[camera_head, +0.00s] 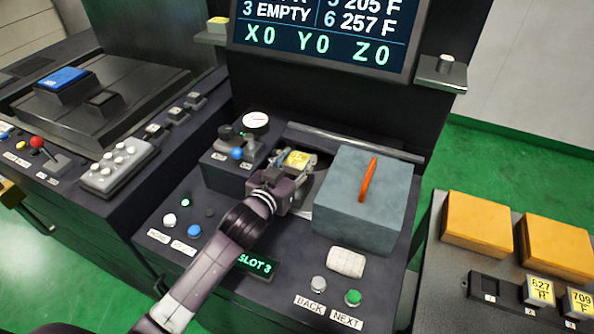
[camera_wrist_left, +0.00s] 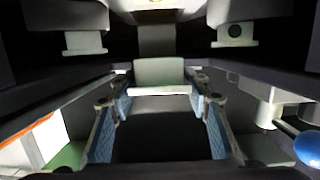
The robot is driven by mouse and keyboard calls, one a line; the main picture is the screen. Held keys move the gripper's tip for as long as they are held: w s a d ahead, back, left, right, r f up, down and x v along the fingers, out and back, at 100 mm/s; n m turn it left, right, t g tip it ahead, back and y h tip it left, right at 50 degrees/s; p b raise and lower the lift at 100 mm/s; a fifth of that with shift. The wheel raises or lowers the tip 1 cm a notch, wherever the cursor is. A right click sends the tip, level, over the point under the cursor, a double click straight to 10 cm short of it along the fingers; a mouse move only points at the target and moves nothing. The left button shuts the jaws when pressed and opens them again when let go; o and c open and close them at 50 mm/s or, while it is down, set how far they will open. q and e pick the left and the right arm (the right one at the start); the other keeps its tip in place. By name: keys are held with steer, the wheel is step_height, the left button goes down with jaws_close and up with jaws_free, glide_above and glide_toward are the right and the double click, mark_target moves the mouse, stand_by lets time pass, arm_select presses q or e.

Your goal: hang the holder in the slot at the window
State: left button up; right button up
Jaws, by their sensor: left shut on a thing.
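My left gripper (camera_head: 291,175) reaches in from the lower left over the console. It is shut on a small holder with a yellow label (camera_head: 298,159). The holder is partly hidden by the fingers, and its lower end cannot be seen. It is at the opening of the console between the dark knob block and the grey box; I cannot tell whether it touches a slot there. In the left wrist view the blue-padded fingers (camera_wrist_left: 160,118) stand either side of a dark body, with a pale block (camera_wrist_left: 160,72) beyond. A green sign (camera_head: 256,266) reads "SLOT 3". My right gripper is not in view.
A grey box with an orange handle (camera_head: 367,182) stands close right of the gripper. A block with a blue knob (camera_head: 237,154) stands close left. A metal bar (camera_head: 345,139) runs behind. Labelled holders (camera_head: 538,289) and orange blocks (camera_head: 477,222) sit on the right-hand table.

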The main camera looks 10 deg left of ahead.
mark_target(295, 175)
arm_select(q)
steer(key=shift+f, duration=1.95)
steer(key=o, duration=1.4)
steer(key=shift+s, duration=0.1)
steer(key=shift+o, duration=0.2)
steer(key=b+v, duration=0.1)
steer(key=v, duration=1.1)
